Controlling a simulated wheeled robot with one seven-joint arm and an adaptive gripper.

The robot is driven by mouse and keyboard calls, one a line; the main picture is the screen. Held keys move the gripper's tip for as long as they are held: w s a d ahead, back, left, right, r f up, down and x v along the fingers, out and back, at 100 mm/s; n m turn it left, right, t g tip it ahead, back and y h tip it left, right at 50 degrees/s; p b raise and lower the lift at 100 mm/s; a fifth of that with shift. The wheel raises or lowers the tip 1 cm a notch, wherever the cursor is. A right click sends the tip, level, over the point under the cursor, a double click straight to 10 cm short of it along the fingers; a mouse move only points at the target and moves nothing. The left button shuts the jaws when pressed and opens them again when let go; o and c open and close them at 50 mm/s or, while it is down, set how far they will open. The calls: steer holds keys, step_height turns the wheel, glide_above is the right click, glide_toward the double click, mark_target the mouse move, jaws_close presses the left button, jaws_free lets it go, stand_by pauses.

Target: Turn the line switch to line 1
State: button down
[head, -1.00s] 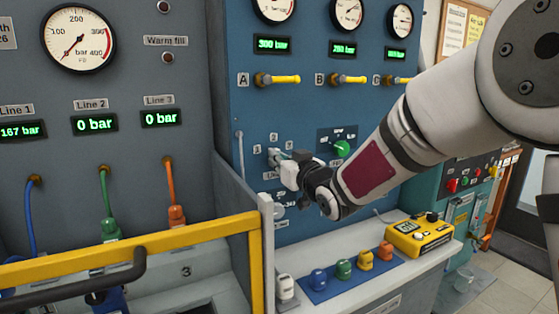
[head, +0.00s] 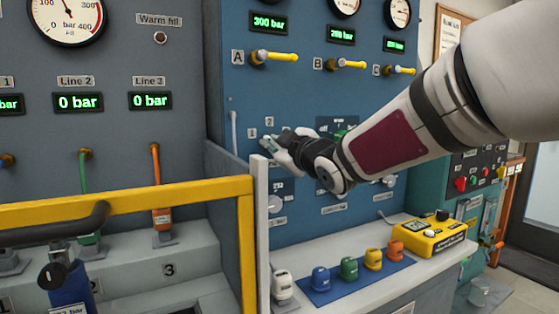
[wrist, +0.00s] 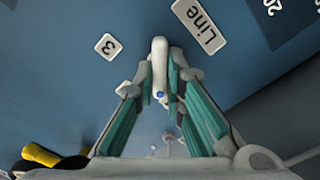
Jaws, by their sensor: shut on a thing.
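The line switch is on the blue panel. Its pale handle (wrist: 159,65), with a small blue dot, shows between the fingertips in the wrist view. My gripper (wrist: 163,80) is shut on this handle, one teal-padded finger on each side. In the head view my gripper (head: 270,147) is at the panel just below the label 2 (head: 268,121) and right of the label 1 (head: 252,134). There it hides most of the switch, so I cannot tell which line the handle points to. The wrist view shows a label 3 (wrist: 109,46) and a "Line" label (wrist: 201,24).
Yellow valve handles A (head: 275,56) and B (head: 345,64) are above. A yellow rail (head: 130,202) and a pale post (head: 259,235) stand at left. Below, a counter holds coloured caps on a blue mat (head: 335,291) and a yellow device (head: 428,238).

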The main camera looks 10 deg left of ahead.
steer(key=shift+f+n+b, duration=0.15)
steer(key=shift+n+b, duration=1.1)
steer(key=shift+n, duration=0.05)
steer(key=shift+a, duration=0.1)
steer(key=c, duration=1.7)
jaws_free()
steer(key=shift+o, duration=0.2)
steer(key=v, duration=1.2)
